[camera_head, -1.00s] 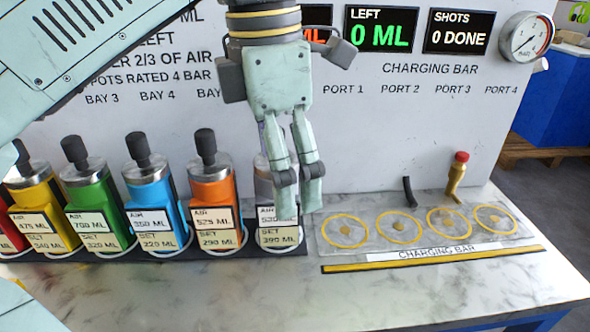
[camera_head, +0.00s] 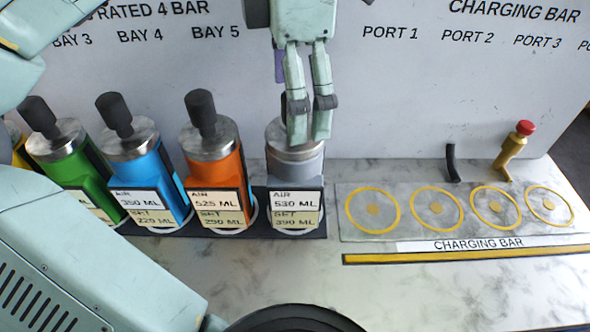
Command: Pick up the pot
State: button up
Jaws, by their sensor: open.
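Several pots with labels stand in a row on a dark rack (camera_head: 320,229) at the left. The grey pot (camera_head: 309,168) at the row's right end reads AIR 530 ML and SET 390 ML. My gripper (camera_head: 310,138) is open and points down at the top of the grey pot; its fingers cover the pot's knob area. I cannot tell whether they touch it. The orange pot (camera_head: 228,165), the blue pot (camera_head: 160,178) and the green pot (camera_head: 88,178) stand to its left, each with a black knob.
The charging bar (camera_head: 388,235) with ringed ports lies to the right, empty. A black hook (camera_head: 451,163) and a brass valve with a red cap (camera_head: 513,150) rise behind it. A white panel stands behind. The marble counter (camera_head: 420,295) in front is clear.

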aim_at(295, 166)
notch_tip(295, 166, down, 7)
jog(key=shift+f, duration=0.15)
dwell(0.4)
jog(key=shift+w, duration=0.1)
jog(key=shift+c, duration=0.5)
jog(key=c, duration=1.9)
jog(key=shift+c, duration=0.2)
